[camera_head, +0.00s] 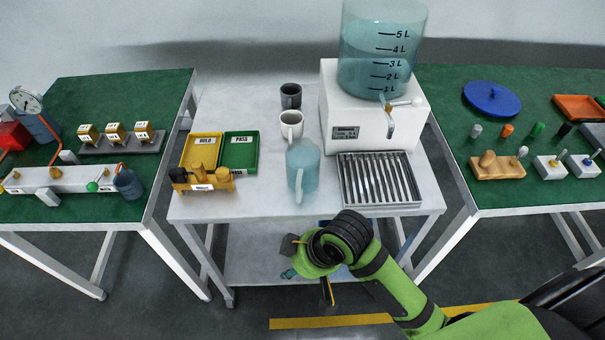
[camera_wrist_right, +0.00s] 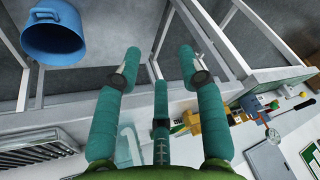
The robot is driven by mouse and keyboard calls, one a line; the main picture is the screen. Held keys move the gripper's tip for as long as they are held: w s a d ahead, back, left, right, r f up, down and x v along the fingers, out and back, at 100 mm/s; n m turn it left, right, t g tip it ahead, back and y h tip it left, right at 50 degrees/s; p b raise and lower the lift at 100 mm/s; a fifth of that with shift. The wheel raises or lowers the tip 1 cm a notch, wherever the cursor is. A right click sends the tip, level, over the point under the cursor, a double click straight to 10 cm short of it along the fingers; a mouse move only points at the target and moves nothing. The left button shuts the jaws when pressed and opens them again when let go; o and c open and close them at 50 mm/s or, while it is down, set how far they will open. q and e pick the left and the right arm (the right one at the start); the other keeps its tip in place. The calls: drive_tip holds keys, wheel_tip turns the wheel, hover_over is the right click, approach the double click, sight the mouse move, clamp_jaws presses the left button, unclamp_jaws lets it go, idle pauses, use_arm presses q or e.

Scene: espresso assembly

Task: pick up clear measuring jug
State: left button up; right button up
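The clear measuring jug (camera_head: 303,168) is a pale teal, see-through vessel with a handle toward me. It stands upright on the white middle table (camera_head: 250,207), between the white mug and the table's front edge. A see-through shape beside the fingers in the right wrist view (camera_wrist_right: 126,143) looks like the same jug, partly hidden. My right gripper (camera_head: 287,273) is in front of the table, below the jug in the picture. Its teal fingers are spread and empty in the wrist view (camera_wrist_right: 158,62). My left gripper is in neither view.
A metal drip grate (camera_head: 378,180) lies right of the jug, before the white dispenser (camera_head: 343,110). A white mug (camera_head: 291,124) and dark cup (camera_head: 291,95) stand behind. Yellow (camera_head: 200,151) and green (camera_head: 239,151) trays lie left. A blue pot (camera_wrist_right: 52,32) shows in the wrist view.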

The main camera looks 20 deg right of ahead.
sight(298, 186)
drive_tip(key=w+a+r+n+g, duration=0.2)
drive_tip(key=w+r+n, duration=0.2)
drive_tip(key=w, duration=0.4)
drive_tip(key=w+d+r+h, duration=0.1)
drive_tip(key=w+d+r, duration=0.2)
drive_tip(key=w+d+r+g+h, duration=0.1)
drive_tip(key=w+d+r+h, duration=0.1)
drive_tip(key=w+d+r, duration=0.1)
drive_tip(key=shift+w+d+r+h, duration=0.3)
drive_tip(key=shift+d+r, duration=0.25)
drive_tip(key=shift+d, duration=0.1)
drive_tip(key=shift+f, duration=0.4)
wheel_tip(298, 186, down, 6)
drive_tip(key=shift+p, duration=0.45)
